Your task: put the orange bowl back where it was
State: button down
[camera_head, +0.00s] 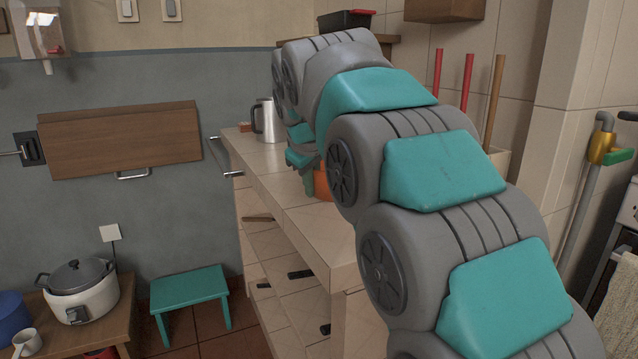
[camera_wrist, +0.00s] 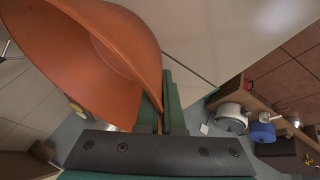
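The orange bowl (camera_wrist: 85,50) fills the upper left of the wrist view, close to the camera. In the head view only a small orange part of it (camera_head: 322,185) shows at the counter's surface; my arm hides the rest. My gripper (camera_wrist: 163,110) is at the bowl's edge, with its green fingers on either side of the bowl's wall. It looks shut on that wall. In the head view my gripper (camera_head: 308,178) is partly visible beside the bowl, over the tiled counter (camera_head: 270,178). I cannot tell whether the bowl touches the counter.
A green stool (camera_head: 189,290) and a low table with a rice cooker (camera_head: 82,298) are at left. Broom handles (camera_head: 467,80) stand behind my arm. The near-left counter top is clear.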

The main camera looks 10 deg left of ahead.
jog(key=shift+a, duration=0.45)
jog(key=c, duration=1)
grip_release()
jog(key=shift+s+r, duration=0.1)
jog(key=shift+r, duration=0.05)
jog(key=v, duration=0.7)
jog(key=shift+s+d+r, duration=0.1)
jog(key=shift+s+r, duration=0.05)
jog(key=shift+r, duration=0.1)
